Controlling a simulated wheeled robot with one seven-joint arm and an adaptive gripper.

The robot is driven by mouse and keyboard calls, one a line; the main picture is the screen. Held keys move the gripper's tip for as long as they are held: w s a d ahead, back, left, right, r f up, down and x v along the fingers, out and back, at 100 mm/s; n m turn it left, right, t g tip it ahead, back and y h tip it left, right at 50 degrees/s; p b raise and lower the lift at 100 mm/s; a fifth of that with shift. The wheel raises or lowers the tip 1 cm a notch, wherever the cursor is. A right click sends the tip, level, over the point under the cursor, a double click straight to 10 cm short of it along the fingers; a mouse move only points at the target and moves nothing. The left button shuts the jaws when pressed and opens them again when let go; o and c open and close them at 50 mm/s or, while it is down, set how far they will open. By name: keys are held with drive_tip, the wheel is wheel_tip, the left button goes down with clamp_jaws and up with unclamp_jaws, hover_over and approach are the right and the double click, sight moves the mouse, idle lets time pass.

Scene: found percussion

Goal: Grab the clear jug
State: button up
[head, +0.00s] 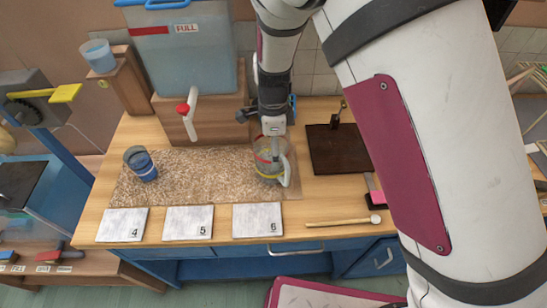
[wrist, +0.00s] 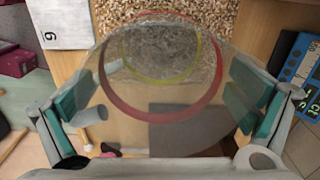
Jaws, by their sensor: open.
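The clear jug (head: 266,166) stands on the speckled mat on the bench, with a red band, a yellow band and a pale handle on its right in the head view. In the wrist view the jug (wrist: 160,112) fills the middle, and its handle points left. My gripper (head: 272,138) comes down from above at the jug's top. In the wrist view the teal finger pads of my gripper (wrist: 168,98) are spread wide, one on each side of the jug. I cannot tell whether either pad touches it.
The speckled mat (head: 210,180) also holds a blue cup (head: 140,163) at left. A big tank (head: 190,50) with a red-handled tap stands behind. Numbered tiles (head: 188,222) and a mallet (head: 340,222) lie along the front. A dark board (head: 335,150) lies to the right.

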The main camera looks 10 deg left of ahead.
drive_tip(key=c, duration=1.7)
drive_tip(key=shift+r, duration=0.15)
